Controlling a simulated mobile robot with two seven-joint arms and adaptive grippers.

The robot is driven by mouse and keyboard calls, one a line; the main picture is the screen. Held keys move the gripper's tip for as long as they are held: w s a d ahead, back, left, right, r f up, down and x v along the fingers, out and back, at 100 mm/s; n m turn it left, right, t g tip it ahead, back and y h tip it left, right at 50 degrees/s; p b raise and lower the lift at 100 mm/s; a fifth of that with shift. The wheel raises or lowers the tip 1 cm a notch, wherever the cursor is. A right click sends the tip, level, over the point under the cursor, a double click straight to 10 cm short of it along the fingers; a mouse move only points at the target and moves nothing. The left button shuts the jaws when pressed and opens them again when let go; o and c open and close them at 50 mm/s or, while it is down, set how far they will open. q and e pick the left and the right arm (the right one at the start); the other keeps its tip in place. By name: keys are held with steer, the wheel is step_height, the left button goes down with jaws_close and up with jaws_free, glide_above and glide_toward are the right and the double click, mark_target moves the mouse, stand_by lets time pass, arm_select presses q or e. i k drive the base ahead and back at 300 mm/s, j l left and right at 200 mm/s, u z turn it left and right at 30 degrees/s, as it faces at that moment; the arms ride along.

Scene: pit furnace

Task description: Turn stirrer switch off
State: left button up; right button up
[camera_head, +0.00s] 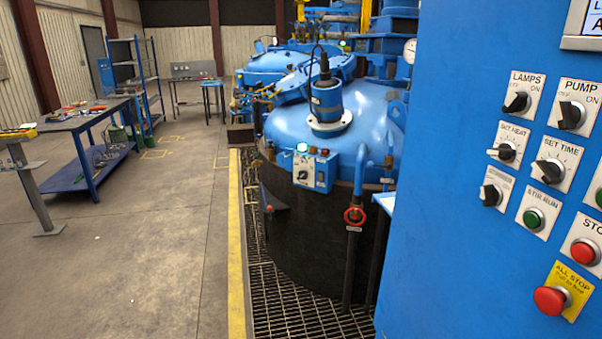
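A blue control panel (450,90) fills the right side of the head view, close to me. The stirrer switch (491,195) is a black rotary knob on a small white plate, low on the panel's left column. Its lettering is small and blurred, and I cannot tell clearly which position the knob points to. A green STIR RUN button (533,218) sits just right of it. Neither of my grippers shows in this view.
Nearby on the panel are the LAMPS switch (516,102), PUMP switch (571,115), SET HEAT knob (505,152), SET TIME knob (550,171) and red ALL STOP button (551,299). A blue furnace vessel (285,118) stands behind. The floor (160,240) at left is open.

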mark_target(303, 174)
steer(key=i+j+z, duration=0.15)
steer(key=z, duration=0.3)
steer(key=i+j+z, duration=0.25)
steer(key=z, duration=0.2)
steer(key=i+j+z, duration=0.1)
steer(key=j, duration=0.25)
steer(key=i+j+z, duration=0.1)
steer(key=i+j, duration=0.15)
steer(key=i+j+z, duration=0.15)
steer(key=j, duration=0.3)
steer(key=i+j, duration=0.15)
steer(key=j, duration=0.2)
steer(key=i+j, duration=0.15)
steer(key=j, duration=0.2)
steer(key=i+j, duration=0.15)
steer(key=j, duration=0.2)
steer(key=z, duration=0.05)
